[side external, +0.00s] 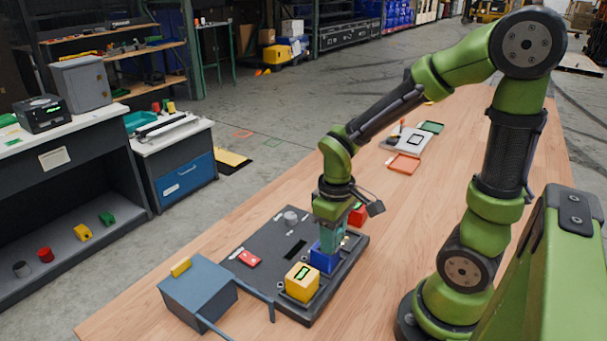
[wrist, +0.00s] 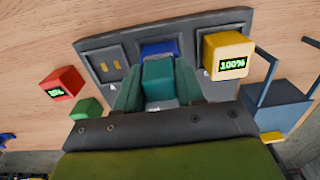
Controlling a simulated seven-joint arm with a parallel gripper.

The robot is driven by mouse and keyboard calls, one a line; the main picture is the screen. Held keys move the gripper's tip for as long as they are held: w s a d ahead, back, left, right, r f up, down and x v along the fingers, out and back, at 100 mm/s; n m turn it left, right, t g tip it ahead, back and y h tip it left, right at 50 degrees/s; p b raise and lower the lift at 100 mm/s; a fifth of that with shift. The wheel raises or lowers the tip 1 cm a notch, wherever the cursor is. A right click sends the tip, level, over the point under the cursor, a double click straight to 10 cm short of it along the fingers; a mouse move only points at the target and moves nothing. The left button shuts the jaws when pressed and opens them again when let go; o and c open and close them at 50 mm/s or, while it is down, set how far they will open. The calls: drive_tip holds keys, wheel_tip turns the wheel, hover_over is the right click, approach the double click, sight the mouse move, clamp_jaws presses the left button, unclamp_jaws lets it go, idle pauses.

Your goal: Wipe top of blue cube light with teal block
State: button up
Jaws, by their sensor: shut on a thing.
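My gripper (side external: 330,236) is shut on the teal block (wrist: 158,80), which sits between its two fingers in the wrist view. In the side view the fingers and block are similar in colour and hard to tell apart. The blue cube (side external: 322,258) stands on the dark board (side external: 262,247), directly below my gripper. The block's lower end appears at the cube's top; I cannot tell whether they touch. In the wrist view only a strip of the blue cube (wrist: 159,48) shows beyond the block. The cube's light is hidden.
A yellow cube with a lit green display (side external: 302,284) stands close beside the blue cube. A red cube (side external: 357,214) is behind my gripper. A blue-grey box (side external: 197,292) with a yellow piece on top stands at the board's left. Bare table lies to the right.

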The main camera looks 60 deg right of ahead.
sight(318, 243)
drive_tip(key=shift+w, duration=1.9)
wheel_tip(318, 243, up, 8)
drive_tip(key=shift+s+f, duration=0.1)
drive_tip(key=shift+f, duration=4)
drive_tip(key=shift+s, duration=1.9)
drive_tip(key=shift+c, duration=0.5)
drive_tip(key=shift+w, duration=1.3)
drive_tip(key=shift+w+r, duration=0.1)
drive_tip(key=shift+w, duration=0.6)
wheel_tip(318, 243, up, 8)
drive_tip(key=shift+s, duration=0.15)
